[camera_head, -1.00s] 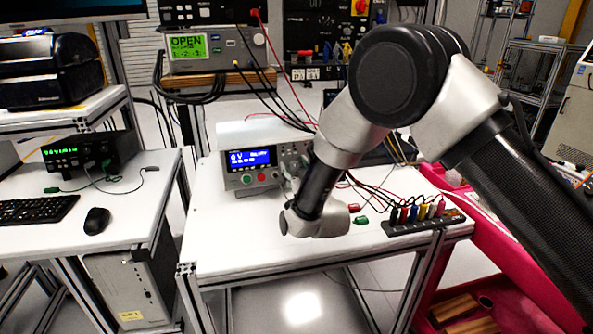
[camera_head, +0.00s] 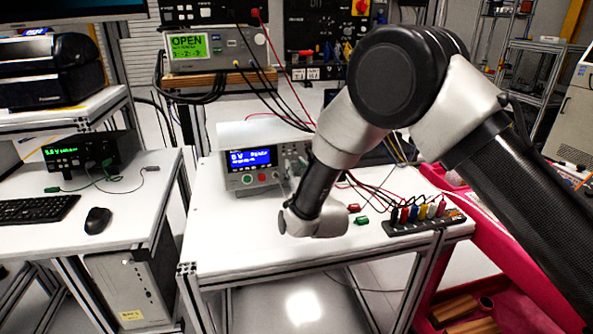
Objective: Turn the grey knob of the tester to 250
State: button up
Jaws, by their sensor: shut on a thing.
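The tester (camera_head: 246,182) is a white and grey box with a lit blue display (camera_head: 250,159), standing at the back left of the white bench. The writing on the display is too small to read surely. Red and green buttons sit below the display. My gripper (camera_head: 287,186) is at the right part of the tester's front panel, mostly hidden by my wrist. It is shut on the grey knob, which the wrist and fingers cover. The knob's pointer and scale cannot be seen.
A black strip with coloured plugs (camera_head: 425,222) and its cables lie on the bench right of my wrist. The bench's front left is clear. A pink cart (camera_head: 480,270) stands at the right.

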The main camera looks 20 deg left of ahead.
jog(key=m+h, duration=0.1)
jog(key=m, duration=0.6)
dwell(0.5)
jog(key=o, duration=1)
jog(key=shift+o, duration=0.2)
jog(key=v, duration=1.2)
jog(key=shift+f, duration=0.2)
jog(key=shift+s+a, duration=0.1)
jog(key=shift+a, duration=0.05)
